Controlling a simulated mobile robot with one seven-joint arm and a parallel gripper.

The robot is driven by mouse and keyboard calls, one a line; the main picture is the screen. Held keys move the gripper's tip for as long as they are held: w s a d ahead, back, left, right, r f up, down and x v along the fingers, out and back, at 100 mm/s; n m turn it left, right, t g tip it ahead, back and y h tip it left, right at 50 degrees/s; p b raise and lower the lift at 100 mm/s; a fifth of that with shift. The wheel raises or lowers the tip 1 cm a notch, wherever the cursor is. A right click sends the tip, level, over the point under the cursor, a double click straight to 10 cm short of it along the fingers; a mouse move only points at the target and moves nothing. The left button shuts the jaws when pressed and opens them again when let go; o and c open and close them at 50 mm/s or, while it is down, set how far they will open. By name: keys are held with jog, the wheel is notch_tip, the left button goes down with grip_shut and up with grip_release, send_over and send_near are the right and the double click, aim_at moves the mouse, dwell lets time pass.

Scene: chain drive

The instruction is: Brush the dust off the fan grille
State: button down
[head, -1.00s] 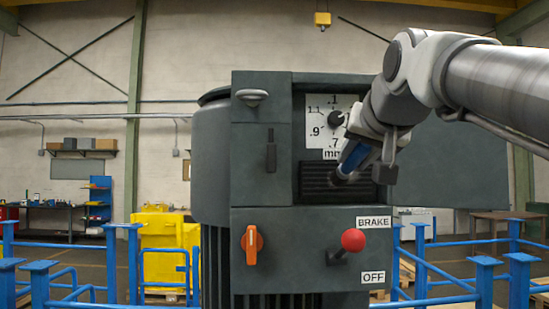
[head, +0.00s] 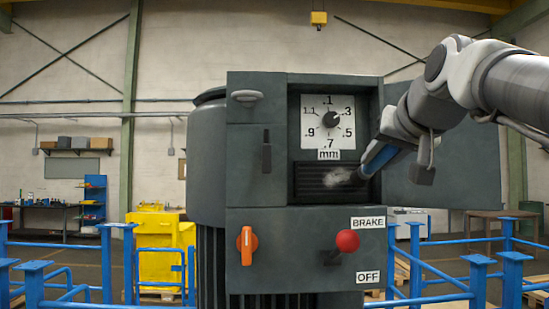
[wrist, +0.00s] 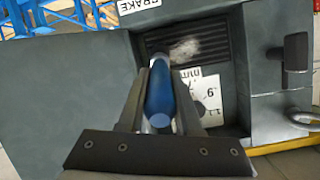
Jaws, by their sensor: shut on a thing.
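The fan grille (head: 312,188) is a dark slatted panel low in the open recess of the grey machine; it also shows in the wrist view (wrist: 158,44). A pale grey dust patch (head: 340,176) lies on its right-of-middle part, and shows in the wrist view (wrist: 207,46). My gripper (wrist: 160,82) is shut on the blue handle of a brush (wrist: 160,100). In the head view the brush (head: 378,159) slants down-left, its tip at the grille's right end, right of the dust. I cannot tell whether the tip touches; the bristles are mostly hidden.
A white dial (head: 313,112) sits just above the grille. An open grey door (head: 455,160) stands at the right, behind my arm. Below are an orange switch (head: 246,245) and a red brake knob (head: 347,240). Blue railings (head: 425,265) surround the machine.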

jog(key=a, duration=0.7)
jog(key=shift+a+b, duration=0.2)
jog(key=shift+b, duration=0.1)
jog(key=shift+s, duration=0.1)
dwell(0.3)
jog(key=s+b, duration=0.1)
jog(key=s, duration=0.5)
jog(key=shift+b, duration=0.3)
jog(key=shift+s+b, duration=0.35)
jog(key=shift+s, duration=1.1)
jog(key=shift+f, duration=0.2)
